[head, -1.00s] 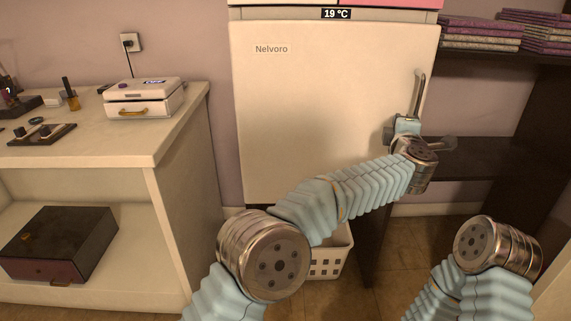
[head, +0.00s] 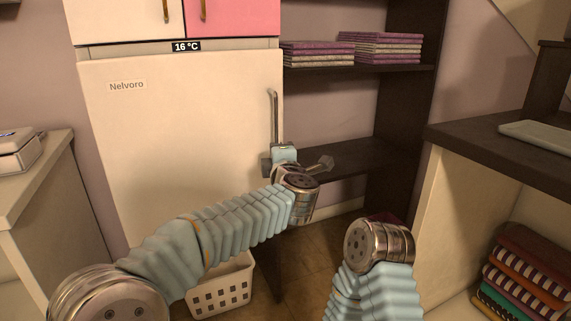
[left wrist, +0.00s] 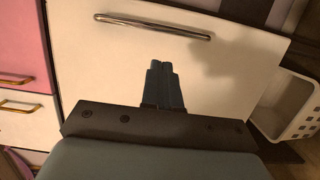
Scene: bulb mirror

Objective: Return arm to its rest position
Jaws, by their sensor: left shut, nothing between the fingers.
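My left arm reaches in from the lower left in the head view. Its gripper (head: 283,154) is in front of the white fridge (head: 160,140), by the lower end of the upright metal handle (head: 273,112). In the left wrist view, the two fingers of the left gripper (left wrist: 164,72) are together and empty. They point at the white door, and the handle (left wrist: 152,24) lies apart from their tips. The fridge door looks shut. My right arm shows only as a bent joint at the lower middle; its gripper is out of view.
A dark-topped desk (head: 500,145) is at right, with folded striped cloths (head: 525,275) below. A white basket (head: 220,290) sits on the floor. A pale counter (head: 30,180) is at left.

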